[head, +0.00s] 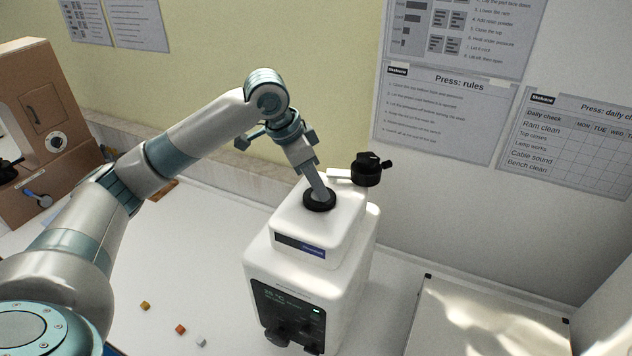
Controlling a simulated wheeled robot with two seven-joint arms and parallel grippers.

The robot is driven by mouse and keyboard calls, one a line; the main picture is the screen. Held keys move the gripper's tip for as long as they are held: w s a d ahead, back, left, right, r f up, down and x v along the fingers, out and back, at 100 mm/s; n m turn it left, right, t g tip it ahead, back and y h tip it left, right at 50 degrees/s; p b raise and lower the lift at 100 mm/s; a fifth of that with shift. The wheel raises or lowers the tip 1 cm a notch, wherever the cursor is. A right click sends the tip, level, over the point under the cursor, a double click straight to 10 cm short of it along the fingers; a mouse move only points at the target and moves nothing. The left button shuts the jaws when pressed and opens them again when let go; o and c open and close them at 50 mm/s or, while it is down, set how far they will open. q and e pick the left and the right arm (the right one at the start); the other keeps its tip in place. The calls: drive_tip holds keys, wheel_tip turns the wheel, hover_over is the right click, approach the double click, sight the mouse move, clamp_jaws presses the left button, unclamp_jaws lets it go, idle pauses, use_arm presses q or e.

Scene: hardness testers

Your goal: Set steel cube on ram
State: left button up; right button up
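A white press (300,240) stands on the bench with a black ring (320,207) around the opening in its top. My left gripper (320,194) points down, its fingertips at or inside this ring. The fingers look close together, but their tips and anything between them are hidden. The ram cannot be made out. A small pale grey cube (201,342) lies on the bench left of the press; I cannot tell whether it is the steel cube. My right gripper is out of view.
An orange-brown cube (181,329) and a yellowish cube (145,305) lie near the grey one. A black cap (367,168) on a white arm sits beside the ring. A brown machine (45,130) stands at left, a pale flat-topped box (480,318) at right.

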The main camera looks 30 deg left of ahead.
use_arm(q)
drive_tip(key=shift+r, duration=0.15)
drive_tip(key=b+v, duration=0.3)
drive_tip(key=v, duration=0.9)
drive_tip(key=shift+b, duration=0.4)
